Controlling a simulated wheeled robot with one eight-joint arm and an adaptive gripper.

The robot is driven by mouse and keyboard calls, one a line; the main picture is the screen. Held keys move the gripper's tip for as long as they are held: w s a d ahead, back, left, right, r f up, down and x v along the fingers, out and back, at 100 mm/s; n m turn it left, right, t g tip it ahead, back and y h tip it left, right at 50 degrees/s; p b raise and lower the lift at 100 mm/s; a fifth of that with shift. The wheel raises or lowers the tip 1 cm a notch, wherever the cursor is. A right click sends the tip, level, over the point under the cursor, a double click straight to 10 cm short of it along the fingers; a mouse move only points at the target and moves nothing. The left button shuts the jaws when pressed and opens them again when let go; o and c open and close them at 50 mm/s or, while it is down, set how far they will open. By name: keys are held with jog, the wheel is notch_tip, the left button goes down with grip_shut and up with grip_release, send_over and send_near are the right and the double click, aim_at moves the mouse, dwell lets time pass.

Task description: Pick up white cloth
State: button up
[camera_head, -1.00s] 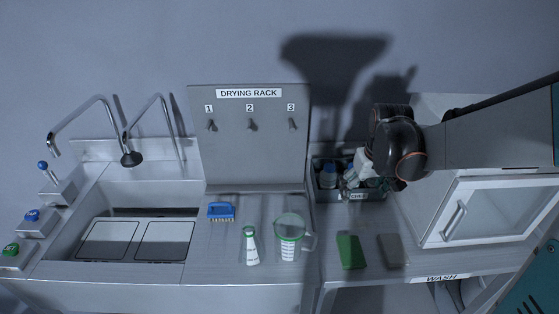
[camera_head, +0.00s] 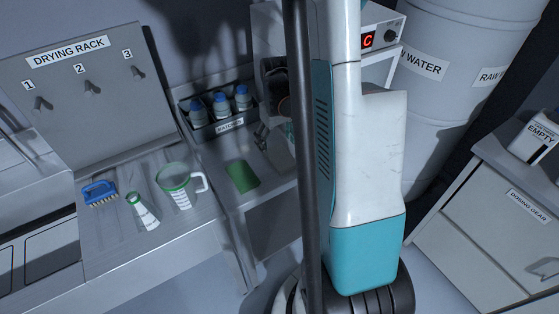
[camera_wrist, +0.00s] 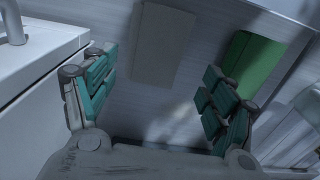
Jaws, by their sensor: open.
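The white cloth (camera_wrist: 162,43) shows in the wrist view as a flat, pale grey rectangle lying on the counter, above the gap between the fingers. My gripper (camera_wrist: 157,76) is open and empty, with its teal-padded fingers spread to either side of that gap. The fingers are apart from the cloth. Only a small part of my gripper (camera_head: 263,137) shows in that view, left of the arm.
A green pad (camera_head: 242,177) lies on the counter; it is right of the cloth in the wrist view (camera_wrist: 251,61). A tray (camera_head: 229,125) with blue-capped bottles stands behind. A jug (camera_head: 177,184), flask (camera_head: 143,210) and blue brush (camera_head: 99,193) are left. A white cabinet edge (camera_wrist: 42,50) is close to the left finger.

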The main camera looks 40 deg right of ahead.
aim_at(279, 156)
jog(key=f, duration=0.2)
jog(key=f+b, duration=0.1)
jog(key=f, duration=0.2)
jog(key=shift+s+d+f+b, duration=0.2)
jog(key=shift+d+f+b, duration=0.05)
jog(key=shift+f+b, duration=0.1)
jog(key=shift+r, duration=0.1)
jog(key=c, duration=1)
